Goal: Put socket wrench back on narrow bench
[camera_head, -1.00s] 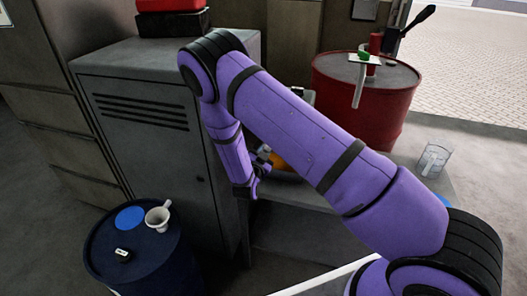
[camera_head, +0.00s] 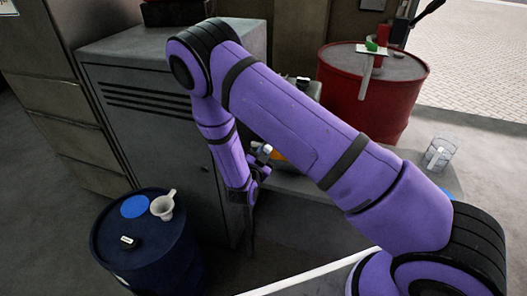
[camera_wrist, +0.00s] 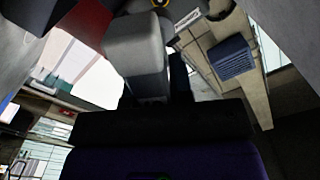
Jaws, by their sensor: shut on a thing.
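My gripper (camera_head: 262,153) is small and partly hidden beside my forearm, in front of the grey bench. The wrist view shows its pale finger (camera_wrist: 140,55) and dark parts close up. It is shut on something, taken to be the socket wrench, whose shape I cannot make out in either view. The narrow bench, apparently the low grey one (camera_head: 300,187), lies behind my arm, which hides much of its top.
A grey locker (camera_head: 150,130) stands close left of my gripper. A red drum (camera_head: 385,100) stands behind the bench. A clear jar (camera_head: 439,153) stands at the bench's right end. An orange thing is partly hidden behind my arm.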

